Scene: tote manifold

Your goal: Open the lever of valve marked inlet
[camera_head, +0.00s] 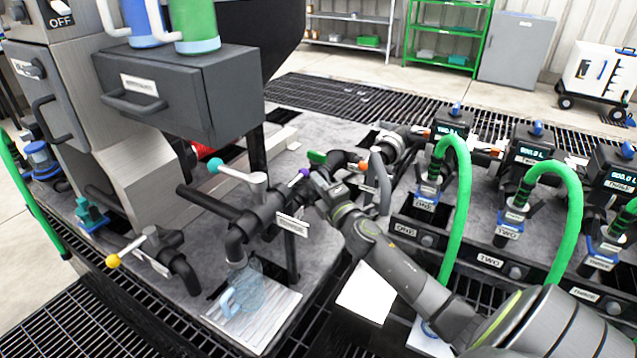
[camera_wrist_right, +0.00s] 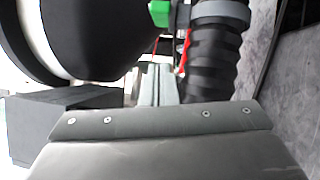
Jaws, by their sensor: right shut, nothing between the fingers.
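Black pipework with several valve levers stands on the grey bench. One lever has a cyan knob (camera_head: 215,165), one a yellow knob (camera_head: 113,260) and one a purple knob (camera_head: 305,173). A green handle (camera_head: 317,157) and an orange-tipped grey lever (camera_head: 377,176) are nearby. I cannot read which valve is marked inlet. My right gripper (camera_head: 322,183) is shut and empty, close to the purple knob; contact is unclear. In the right wrist view its fingers (camera_wrist_right: 155,87) point between a large dark round body and a ribbed black pipe (camera_wrist_right: 215,60). My left gripper is not in view.
A clear blue jug (camera_head: 242,288) stands below the pipe outlet. Green hoses (camera_head: 456,200) and meters (camera_head: 453,122) line the right. A dark drawer box (camera_head: 180,90) overhangs the back left. Shelves (camera_head: 440,35) stand far behind.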

